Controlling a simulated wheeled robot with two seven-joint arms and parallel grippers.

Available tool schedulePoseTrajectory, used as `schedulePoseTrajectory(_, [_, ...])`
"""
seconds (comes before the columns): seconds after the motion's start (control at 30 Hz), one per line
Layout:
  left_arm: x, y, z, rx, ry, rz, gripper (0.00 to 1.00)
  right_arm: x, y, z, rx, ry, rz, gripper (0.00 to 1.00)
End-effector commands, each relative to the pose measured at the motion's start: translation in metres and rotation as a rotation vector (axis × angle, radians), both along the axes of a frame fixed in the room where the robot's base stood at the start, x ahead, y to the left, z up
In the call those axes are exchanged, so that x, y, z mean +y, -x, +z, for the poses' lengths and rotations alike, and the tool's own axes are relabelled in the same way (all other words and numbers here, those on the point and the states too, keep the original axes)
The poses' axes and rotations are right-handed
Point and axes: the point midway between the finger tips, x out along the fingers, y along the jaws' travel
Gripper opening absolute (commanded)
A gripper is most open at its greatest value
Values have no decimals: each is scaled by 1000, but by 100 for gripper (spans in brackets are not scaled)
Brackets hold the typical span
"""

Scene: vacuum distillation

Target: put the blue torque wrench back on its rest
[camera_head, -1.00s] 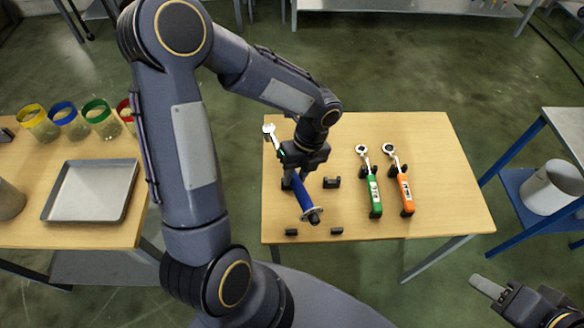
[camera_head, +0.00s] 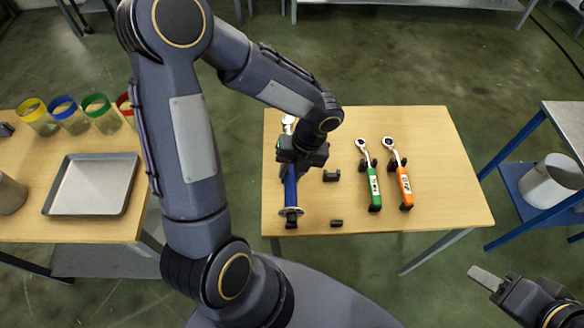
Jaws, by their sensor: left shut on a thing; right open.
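The blue torque wrench (camera_head: 290,187) is at the left part of the right table. My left gripper (camera_head: 297,162) is shut on it near its middle and hides part of it. The wrench points nearly straight away from me, its head (camera_head: 288,121) at the far end and its handle end (camera_head: 291,213) toward me. The handle end is over the left front black rest block, which it mostly hides. I cannot tell whether the wrench touches the rest. My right gripper (camera_head: 486,281) is open and empty at the lower right, away from the table.
A green wrench (camera_head: 374,188) and an orange wrench (camera_head: 404,184) lie on black rests to the right. An empty black rest block (camera_head: 331,175) and a small front block (camera_head: 336,223) stand beside the blue wrench. The table's (camera_head: 451,190) right side is clear.

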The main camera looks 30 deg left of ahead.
Motion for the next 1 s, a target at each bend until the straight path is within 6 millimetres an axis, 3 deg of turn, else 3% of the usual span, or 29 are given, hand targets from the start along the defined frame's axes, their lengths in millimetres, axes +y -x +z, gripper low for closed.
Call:
schedulePoseTrajectory(0.5, [0,0,-44,0,0,0,0,0,0,-33,0,0,0,44])
schedulePoseTrajectory(1.0, [0,0,-49,-1,-1,1,0,0,0,-36,0,0,0,44])
